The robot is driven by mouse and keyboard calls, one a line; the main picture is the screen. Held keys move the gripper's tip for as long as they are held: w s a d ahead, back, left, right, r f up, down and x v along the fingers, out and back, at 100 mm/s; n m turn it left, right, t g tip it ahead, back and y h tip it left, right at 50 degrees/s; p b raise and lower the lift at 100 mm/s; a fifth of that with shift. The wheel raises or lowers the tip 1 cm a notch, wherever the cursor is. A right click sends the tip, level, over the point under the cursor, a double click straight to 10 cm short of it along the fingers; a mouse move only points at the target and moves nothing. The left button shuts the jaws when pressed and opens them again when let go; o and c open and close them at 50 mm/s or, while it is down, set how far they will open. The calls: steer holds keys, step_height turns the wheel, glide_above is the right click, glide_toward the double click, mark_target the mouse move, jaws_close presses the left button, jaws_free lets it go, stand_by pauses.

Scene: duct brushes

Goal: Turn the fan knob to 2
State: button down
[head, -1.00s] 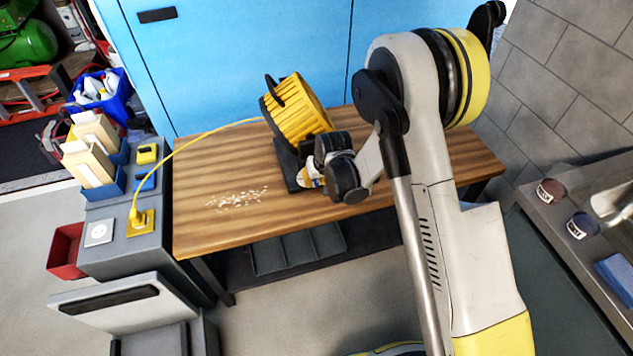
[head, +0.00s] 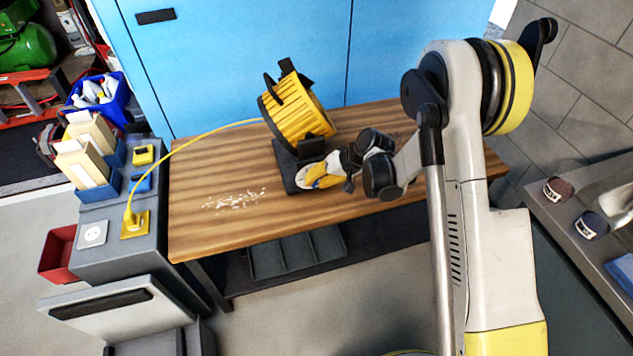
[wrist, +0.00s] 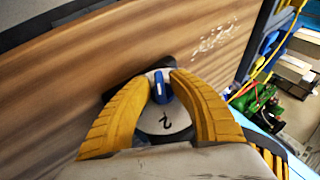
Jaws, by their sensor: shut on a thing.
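The yellow fan (head: 297,115) stands on a dark base (head: 284,158) on the wooden workbench. In the wrist view, a blue knob (wrist: 161,87) sits on a pale round dial (wrist: 176,118) marked with a dark 2. The knob lies lengthwise in the picture, its near end toward the 2. I cannot tell which end is its pointer. My gripper (wrist: 160,79) has its two yellow fingers closed around the knob, one on each side. In the head view, my gripper (head: 310,178) is at the base, and it hides the knob and most of the dial.
A yellow cord (head: 180,147) runs from the fan to a yellow socket (head: 135,223) on the grey cabinet at left. Pale scraps (head: 235,199) lie on the workbench (head: 215,235). A blue cabinet (head: 230,60) stands close behind. The bench's left part is otherwise clear.

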steer(key=c, duration=1.5)
jaws_free()
steer(key=shift+f, duration=0.1)
steer(key=v, duration=1.2)
steer(key=s+d+r+t+h, duration=0.1)
steer(key=s+r, duration=0.1)
steer(key=r, duration=0.3)
steer(key=s+d+r+h, duration=0.1)
steer(key=s+d+r, duration=0.1)
steer(key=s+r, duration=0.15)
steer(key=s+d+r+m+t+h, duration=0.1)
steer(key=s+d+r, duration=0.3)
steer(key=s, duration=0.5)
steer(key=s+d+r+m+t+h, duration=0.1)
steer(key=s+d+r+t+h, duration=0.1)
steer(key=s, duration=0.7)
step_height(320, 180, up, 3)
steer(key=d+h, duration=0.1)
steer(key=d, duration=0.1)
steer(key=shift+s+d+h, duration=0.3)
steer(key=shift+s+h, duration=0.1)
